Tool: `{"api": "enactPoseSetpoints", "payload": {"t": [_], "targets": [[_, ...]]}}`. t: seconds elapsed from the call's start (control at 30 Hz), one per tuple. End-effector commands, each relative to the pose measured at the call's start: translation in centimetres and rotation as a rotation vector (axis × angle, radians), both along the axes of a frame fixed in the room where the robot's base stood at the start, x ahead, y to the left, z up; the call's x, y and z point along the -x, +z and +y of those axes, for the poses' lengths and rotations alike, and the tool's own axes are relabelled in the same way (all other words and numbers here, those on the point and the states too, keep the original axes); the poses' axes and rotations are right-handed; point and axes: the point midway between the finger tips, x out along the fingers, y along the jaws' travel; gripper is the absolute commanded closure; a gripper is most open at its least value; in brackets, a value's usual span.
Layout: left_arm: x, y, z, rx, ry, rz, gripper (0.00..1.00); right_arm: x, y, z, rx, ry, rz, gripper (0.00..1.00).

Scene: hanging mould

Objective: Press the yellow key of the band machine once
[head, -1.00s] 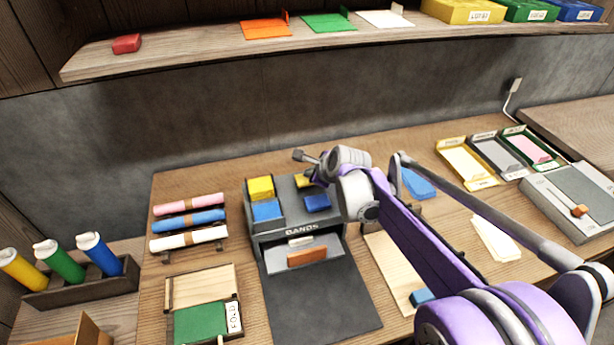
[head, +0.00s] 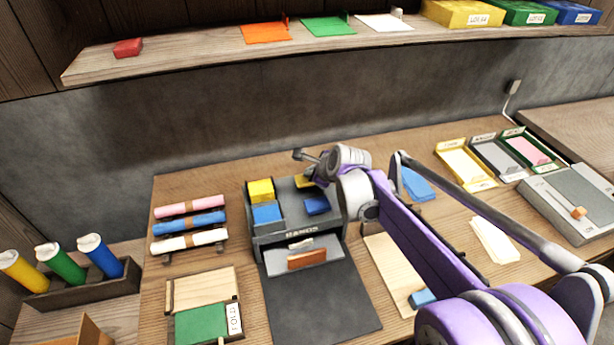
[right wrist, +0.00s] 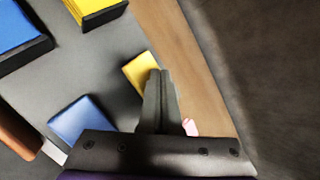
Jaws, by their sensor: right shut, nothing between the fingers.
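The band machine (head: 268,232) is a dark grey unit lettered BANDS on the table. Its top carries a small yellow key (head: 303,181) and a small blue key (head: 317,204), beside larger yellow and blue blocks. My right gripper (right wrist: 161,74) is shut and empty. In the right wrist view its fingertips overlap the edge of the yellow key (right wrist: 139,70); I cannot tell whether they touch it or whether it is pressed down. In the head view my right arm partly covers the key. My left gripper is not in view.
Coloured rolls (head: 188,224) lie on a rack to the left. Trays (head: 466,165) stand at the right. A shelf (head: 200,62) runs along the wall above.

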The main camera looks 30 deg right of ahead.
Motion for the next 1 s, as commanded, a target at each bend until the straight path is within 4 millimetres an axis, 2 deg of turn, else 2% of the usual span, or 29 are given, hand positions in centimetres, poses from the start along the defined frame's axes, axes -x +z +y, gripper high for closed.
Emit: {"api": "enactPoseSetpoints", "payload": {"t": [0.13, 0.57, 1.0], "targets": [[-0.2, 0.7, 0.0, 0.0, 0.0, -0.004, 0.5, 0.0, 1.0, 0.0, 0.0, 0.0, -0.001, 1.0], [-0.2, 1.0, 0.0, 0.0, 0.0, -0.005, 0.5, 0.0, 1.3, 0.0, 0.001, -0.001, -0.001, 1.0], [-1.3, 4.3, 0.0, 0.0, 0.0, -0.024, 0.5, -0.1, 5.6, 0.0, -0.001, 0.0, -0.002, 1.0]]}}
